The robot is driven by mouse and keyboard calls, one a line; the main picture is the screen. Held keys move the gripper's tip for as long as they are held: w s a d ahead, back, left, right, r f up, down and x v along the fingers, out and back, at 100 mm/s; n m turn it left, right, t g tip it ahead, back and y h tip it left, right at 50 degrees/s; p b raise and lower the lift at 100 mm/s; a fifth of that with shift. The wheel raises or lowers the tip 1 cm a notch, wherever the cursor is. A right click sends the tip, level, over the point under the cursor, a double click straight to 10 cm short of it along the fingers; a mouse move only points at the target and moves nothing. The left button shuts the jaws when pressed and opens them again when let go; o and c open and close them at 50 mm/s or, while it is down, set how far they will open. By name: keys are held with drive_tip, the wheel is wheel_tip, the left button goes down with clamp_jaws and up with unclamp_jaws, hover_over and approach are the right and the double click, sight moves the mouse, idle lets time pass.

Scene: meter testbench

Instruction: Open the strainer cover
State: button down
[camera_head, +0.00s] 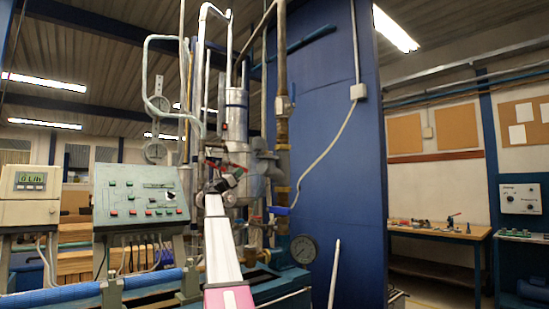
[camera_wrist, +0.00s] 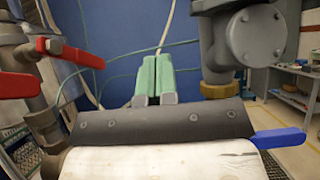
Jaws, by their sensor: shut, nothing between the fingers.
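My gripper (camera_wrist: 157,60) shows in the wrist view with its two green fingers side by side, shut and empty. They point toward the blue panel and touch nothing that I can see. To their right is a grey pipe body with a round bolted cap (camera_wrist: 257,35), apart from the fingers; I cannot tell if this is the strainer cover. In the head view my gripper (camera_head: 236,175) is in front of the grey pipework (camera_head: 258,165), and my arm hides part of it.
Red lever handles (camera_wrist: 70,53) are at the left of the wrist view, a blue lever (camera_wrist: 278,138) at the right. A control panel (camera_head: 140,198) stands left and a workbench (camera_head: 440,233) right.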

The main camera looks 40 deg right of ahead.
drive_tip(key=w+d+r+n+t, duration=0.1)
drive_tip(key=d+r, duration=0.7)
drive_tip(key=r, duration=0.1)
drive_tip(key=shift+n, duration=0.3)
drive_tip(key=shift+d+r, duration=0.1)
drive_tip(key=r+m+g, duration=0.1)
drive_tip(key=m, duration=0.1)
drive_tip(key=shift+s+m+g, duration=0.1)
drive_tip(key=shift+m+g, duration=0.2)
drive_tip(key=shift+g, duration=0.1)
idle(0.3)
